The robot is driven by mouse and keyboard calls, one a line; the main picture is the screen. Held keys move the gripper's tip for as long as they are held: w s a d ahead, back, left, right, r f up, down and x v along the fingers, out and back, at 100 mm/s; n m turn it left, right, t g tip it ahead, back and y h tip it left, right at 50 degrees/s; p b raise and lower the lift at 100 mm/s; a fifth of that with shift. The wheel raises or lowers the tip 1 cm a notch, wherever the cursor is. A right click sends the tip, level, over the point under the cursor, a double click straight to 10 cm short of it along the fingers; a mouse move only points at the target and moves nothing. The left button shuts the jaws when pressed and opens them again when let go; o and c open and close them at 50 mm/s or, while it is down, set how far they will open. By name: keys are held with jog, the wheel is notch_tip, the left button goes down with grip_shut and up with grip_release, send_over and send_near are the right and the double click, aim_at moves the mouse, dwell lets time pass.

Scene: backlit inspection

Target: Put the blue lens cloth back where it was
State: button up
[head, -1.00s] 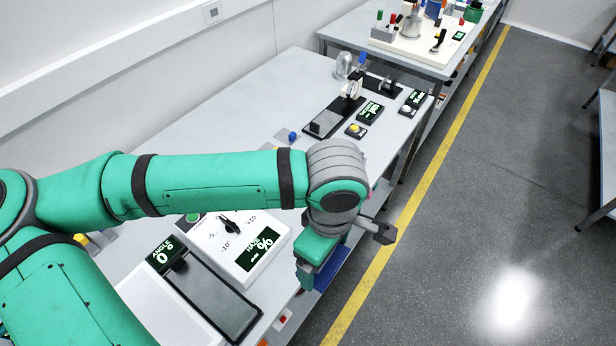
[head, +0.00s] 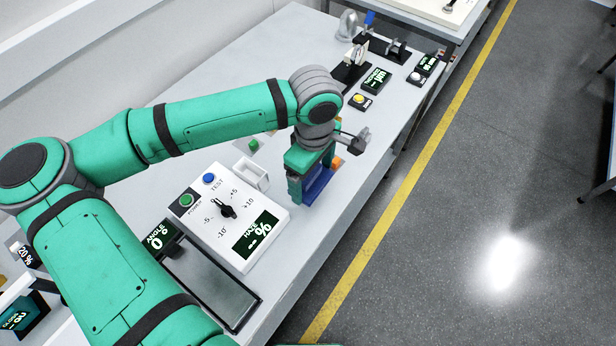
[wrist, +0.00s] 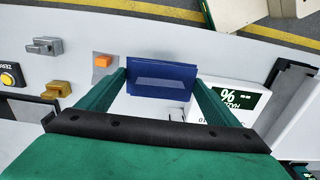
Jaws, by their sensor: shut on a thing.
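The blue lens cloth (head: 320,183) is a flat dark-blue rectangle. My gripper (head: 309,192) is shut on it, over the front part of the bench, just right of the haze meter. The cloth also shows in the wrist view (wrist: 162,72), spanning between my two fingertips (wrist: 161,84). In the head view the cloth hangs below the green gripper body. I cannot tell whether its lower edge touches the bench.
The white haze meter (head: 238,217) stands close to the left of my gripper. A small white open holder (head: 250,173) is behind it. The bench's front edge borders a floor aisle.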

jog(key=w+f, duration=0.1)
jog(key=f, duration=0.1)
jog(key=w+f, duration=0.2)
jog(key=shift+a, duration=0.4)
jog(key=shift+w+a+f, duration=0.1)
jog(key=shift+w+f, duration=0.1)
jog(key=shift+f, duration=0.8)
jog(key=shift+w+f, duration=0.2)
jog(key=shift+f, duration=0.75)
jog(key=shift+f, duration=0.1)
jog(key=o, duration=1)
notch_tip(320, 180, up, 12)
jog(key=shift+r, duration=0.1)
